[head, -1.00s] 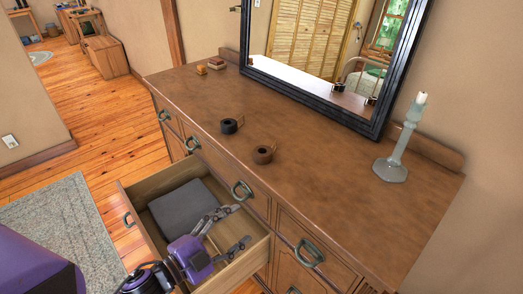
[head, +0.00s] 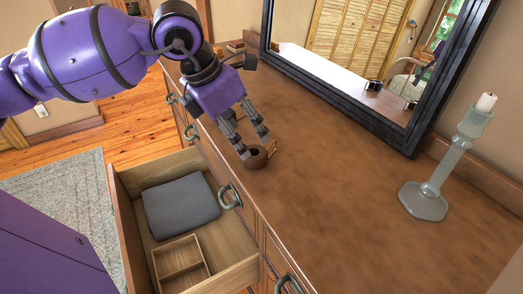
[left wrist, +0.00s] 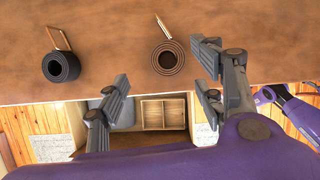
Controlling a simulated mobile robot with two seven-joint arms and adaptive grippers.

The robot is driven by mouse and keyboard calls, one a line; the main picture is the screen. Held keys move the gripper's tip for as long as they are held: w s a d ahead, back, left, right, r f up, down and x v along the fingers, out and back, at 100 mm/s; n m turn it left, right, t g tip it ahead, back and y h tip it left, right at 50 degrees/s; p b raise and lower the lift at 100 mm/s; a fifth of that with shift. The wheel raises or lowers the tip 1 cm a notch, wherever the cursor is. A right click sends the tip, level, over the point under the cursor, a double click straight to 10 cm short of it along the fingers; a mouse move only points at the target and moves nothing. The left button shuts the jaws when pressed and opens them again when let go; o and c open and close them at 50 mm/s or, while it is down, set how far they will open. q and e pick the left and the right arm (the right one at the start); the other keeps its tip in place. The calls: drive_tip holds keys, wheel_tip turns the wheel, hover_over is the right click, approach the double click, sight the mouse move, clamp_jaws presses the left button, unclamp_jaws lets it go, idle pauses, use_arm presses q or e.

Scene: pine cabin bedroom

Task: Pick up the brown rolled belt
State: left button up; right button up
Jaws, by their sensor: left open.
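The brown rolled belt (head: 257,158) lies on the dresser top near its front edge, its buckle strip to the right. My left gripper (head: 253,143) is open above it, its fingertips close over the roll in the head view. In the left wrist view the brown roll (left wrist: 168,60) lies ahead, between the two open fingers (left wrist: 165,70), and nothing is held. A black rolled belt (left wrist: 60,66) lies to its left there; my gripper mostly hides it in the head view.
An open drawer (head: 145,237) below holds a grey folded cloth (head: 181,205) and a wooden divider box (head: 180,262). A black-framed mirror (head: 350,93) stands along the back. A glass candlestick (head: 440,172) stands at the right. The dresser top (head: 340,180) between is clear.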

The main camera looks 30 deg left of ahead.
sight(254, 151)
use_arm(q)
drive_tip(key=shift+w+d+f, duration=0.15)
drive_tip(key=shift+d+f, duration=0.1)
drive_tip(key=shift+f, duration=0.3)
drive_tip(key=shift+w+d+f, duration=0.1)
drive_tip(key=shift+d+f, duration=0.1)
drive_tip(key=shift+f, duration=0.3)
drive_tip(key=x, duration=0.2)
drive_tip(key=shift+w+d+f, duration=0.1)
drive_tip(key=shift+d+f, duration=0.15)
drive_tip(key=shift+f, duration=0.1)
drive_tip(key=shift+w+f, duration=0.2)
drive_tip(key=shift+f, duration=0.3)
use_arm(e)
drive_tip(key=shift+s+d, duration=0.2)
use_arm(q)
drive_tip(key=c, duration=1.3)
use_arm(e)
drive_tip(key=shift+s+d+f, duration=0.1)
drive_tip(key=shift+s+f, duration=0.05)
drive_tip(key=shift+s, duration=0.45)
